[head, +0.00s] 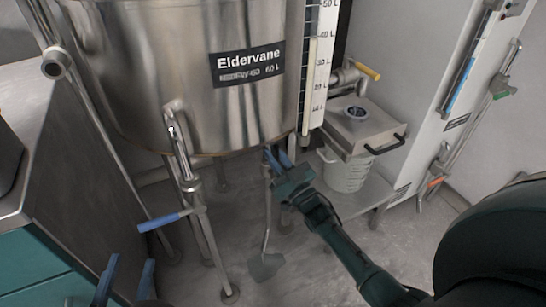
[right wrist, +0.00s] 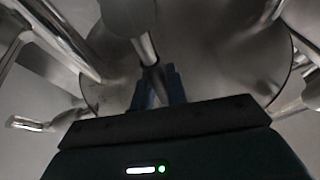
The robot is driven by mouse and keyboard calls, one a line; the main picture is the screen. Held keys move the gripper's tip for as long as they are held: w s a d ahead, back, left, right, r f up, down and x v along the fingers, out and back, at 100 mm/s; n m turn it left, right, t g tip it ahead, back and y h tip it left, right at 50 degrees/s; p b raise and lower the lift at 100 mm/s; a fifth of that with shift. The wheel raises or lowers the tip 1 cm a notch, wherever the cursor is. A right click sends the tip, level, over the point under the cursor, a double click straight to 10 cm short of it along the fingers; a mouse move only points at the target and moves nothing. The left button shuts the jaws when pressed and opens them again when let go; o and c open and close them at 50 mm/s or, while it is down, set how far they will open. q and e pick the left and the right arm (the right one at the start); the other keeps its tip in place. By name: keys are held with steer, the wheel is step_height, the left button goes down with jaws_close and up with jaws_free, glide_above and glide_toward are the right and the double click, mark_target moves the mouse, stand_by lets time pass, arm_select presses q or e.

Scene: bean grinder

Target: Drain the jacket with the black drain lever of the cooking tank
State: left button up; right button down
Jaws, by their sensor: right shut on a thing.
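The steel cooking tank (head: 170,85), labelled Eldervane, fills the upper left of the head view. My right gripper (head: 275,158) is under its lower edge, with the blue fingers pointing up. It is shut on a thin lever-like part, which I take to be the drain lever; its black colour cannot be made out. In the right wrist view the fingers (right wrist: 164,86) close around the end of a metal stem (right wrist: 148,48) below a dark rounded fitting. My left gripper (head: 127,272) is at the bottom left, fingers apart and empty.
A blue-handled valve (head: 165,221) hangs at the tank's front. A thin pale line, pipe or stream, runs down to a dark floor patch (head: 266,266). A white bucket (head: 345,172) stands under a steel box (head: 365,127) at right. Teal cabinets (head: 45,265) border the left.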

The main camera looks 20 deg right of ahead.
steer(key=shift+d, duration=0.1)
stand_by(0.3)
steer(key=c, duration=1.4)
jaws_free()
steer(key=p+v, duration=0.1)
steer(key=v, duration=1.2)
steer(key=shift+s+p, duration=0.1)
steer(key=shift+p, duration=0.2)
